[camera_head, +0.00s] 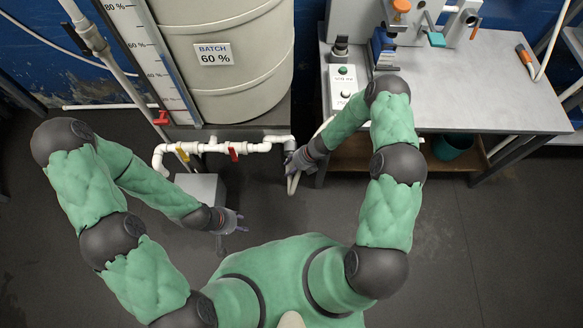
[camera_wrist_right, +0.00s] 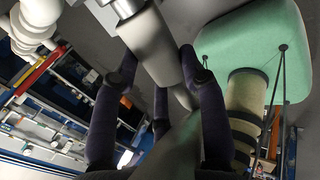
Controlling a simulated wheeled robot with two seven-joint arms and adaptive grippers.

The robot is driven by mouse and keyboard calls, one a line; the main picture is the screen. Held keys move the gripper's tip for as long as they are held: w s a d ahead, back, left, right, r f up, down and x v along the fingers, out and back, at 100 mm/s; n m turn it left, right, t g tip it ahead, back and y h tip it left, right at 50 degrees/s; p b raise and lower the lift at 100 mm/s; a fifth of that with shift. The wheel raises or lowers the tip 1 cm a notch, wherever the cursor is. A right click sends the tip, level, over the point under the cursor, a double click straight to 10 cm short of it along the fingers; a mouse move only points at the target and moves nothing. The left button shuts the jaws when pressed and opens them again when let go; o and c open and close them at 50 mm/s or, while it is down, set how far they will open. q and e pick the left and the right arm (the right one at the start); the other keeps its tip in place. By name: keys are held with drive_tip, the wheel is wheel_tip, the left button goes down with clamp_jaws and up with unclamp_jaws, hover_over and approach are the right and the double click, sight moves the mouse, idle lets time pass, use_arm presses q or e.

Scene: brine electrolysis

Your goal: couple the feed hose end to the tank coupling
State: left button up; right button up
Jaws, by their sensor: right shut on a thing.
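The white pipe run (camera_head: 215,148) at the foot of the tank ends on the right at the tank coupling (camera_head: 289,141). My right gripper (camera_head: 297,160) is beside this end, shut on the pale feed hose end (camera_head: 291,185). In the right wrist view the fingers (camera_wrist_right: 160,95) close around a grey tapered hose piece (camera_wrist_right: 150,45), with a metallic collar (camera_wrist_right: 127,8) at the top edge. Whether the hose end touches the coupling cannot be told. My left gripper (camera_head: 236,220) is empty, its fingers apart, in front of a grey box.
The large tank (camera_head: 225,70) has a "BATCH 60 %" label. The pipe carries a yellow valve handle (camera_head: 183,154) and a red one (camera_head: 233,152). A grey workbench (camera_head: 480,95) with equipment stands at the right. The floor (camera_head: 460,240) at right front is clear.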

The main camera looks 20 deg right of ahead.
drive_tip(key=shift+w+d, duration=0.25)
drive_tip(key=shift+w, duration=0.35)
idle(1.3)
drive_tip(key=o, duration=1.3)
drive_tip(key=v, duration=1.2)
